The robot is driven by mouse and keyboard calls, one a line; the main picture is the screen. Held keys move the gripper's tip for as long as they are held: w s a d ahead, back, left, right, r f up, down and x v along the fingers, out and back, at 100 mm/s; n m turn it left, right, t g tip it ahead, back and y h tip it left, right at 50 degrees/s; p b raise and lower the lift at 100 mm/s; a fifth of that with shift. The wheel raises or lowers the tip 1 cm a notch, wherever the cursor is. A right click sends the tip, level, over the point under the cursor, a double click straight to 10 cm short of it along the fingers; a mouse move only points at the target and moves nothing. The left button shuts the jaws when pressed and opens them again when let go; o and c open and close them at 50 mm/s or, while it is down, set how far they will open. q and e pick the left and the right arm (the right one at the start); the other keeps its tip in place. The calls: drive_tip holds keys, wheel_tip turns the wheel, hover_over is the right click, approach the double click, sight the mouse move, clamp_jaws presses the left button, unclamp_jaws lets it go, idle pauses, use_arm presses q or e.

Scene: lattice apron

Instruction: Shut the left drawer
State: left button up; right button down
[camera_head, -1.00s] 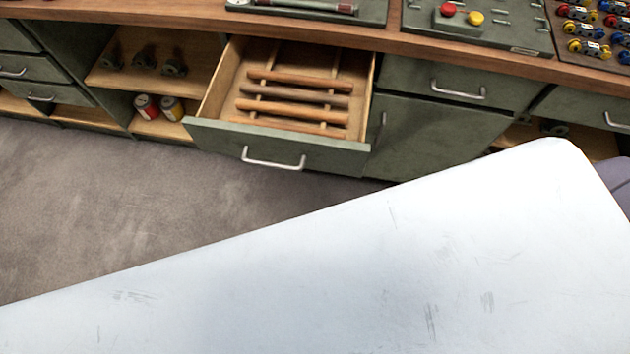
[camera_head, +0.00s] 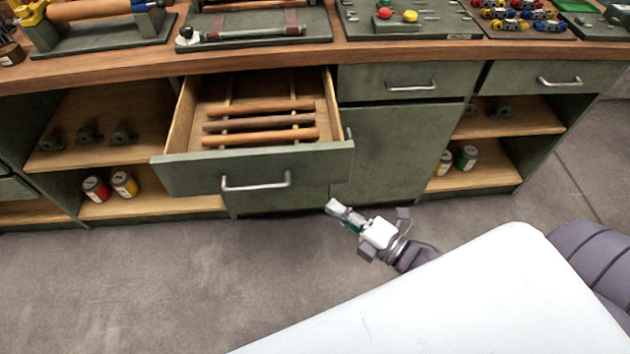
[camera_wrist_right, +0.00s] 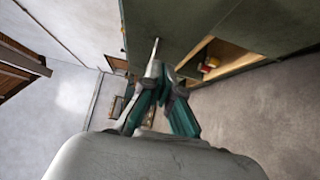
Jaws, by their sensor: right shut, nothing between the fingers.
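The left drawer (camera_head: 205,174) is pulled out in the head view, with a green front and a silver bar handle (camera_head: 256,183). Several wooden rods (camera_head: 262,122) lie inside it. My right gripper (camera_head: 333,208) is shut and empty, below and a little right of the drawer front's right end, apart from the handle. In the right wrist view its fingers (camera_wrist_right: 156,72) are together, with a green cabinet surface beyond them. My left gripper is not in view.
A closed drawer (camera_head: 365,82) and cabinet door (camera_head: 385,155) are to the right. Open shelves with cans (camera_head: 96,189) stand at the left, and more cans (camera_head: 465,157) at the right. The wooden worktop (camera_head: 240,58) runs above. The floor (camera_head: 150,285) in front is clear at left.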

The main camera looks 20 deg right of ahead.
sight(302, 172)
drive_tip(key=w, duration=0.2)
drive_tip(key=w+a, duration=0.1)
drive_tip(key=w, duration=0.5)
drive_tip(key=shift+w+a, duration=0.1)
drive_tip(key=shift+a, duration=0.2)
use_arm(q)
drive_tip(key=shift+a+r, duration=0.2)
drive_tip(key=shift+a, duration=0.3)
use_arm(e)
drive_tip(key=shift+w+d, duration=0.1)
drive_tip(key=shift+w, duration=0.2)
drive_tip(key=shift+w, duration=0.1)
